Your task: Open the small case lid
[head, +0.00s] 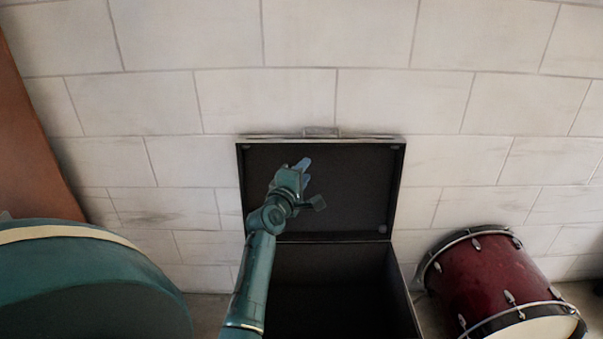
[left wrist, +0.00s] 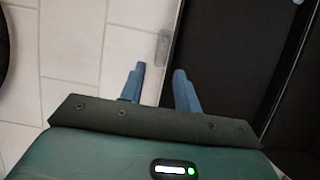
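The small case (head: 335,262) is black with a thin metal rim and stands against the wall. Its lid (head: 350,185) is raised upright, showing a dark lining, and the case interior below is open and dark. My left gripper (head: 304,170) is in front of the raised lid, at its left half. In the left wrist view my left gripper (left wrist: 157,72) has its two blue fingers apart with nothing between them. The lid (left wrist: 222,45) and its handle (left wrist: 163,47) lie beyond the fingertips there. I cannot tell whether the gripper touches the lid. My right gripper is not seen.
A red drum (head: 492,275) lies on its side right of the case, close to it. A large teal drum (head: 85,285) stands at the lower left. A pale tiled wall (head: 290,95) is behind. A brown panel (head: 32,140) stands at the far left.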

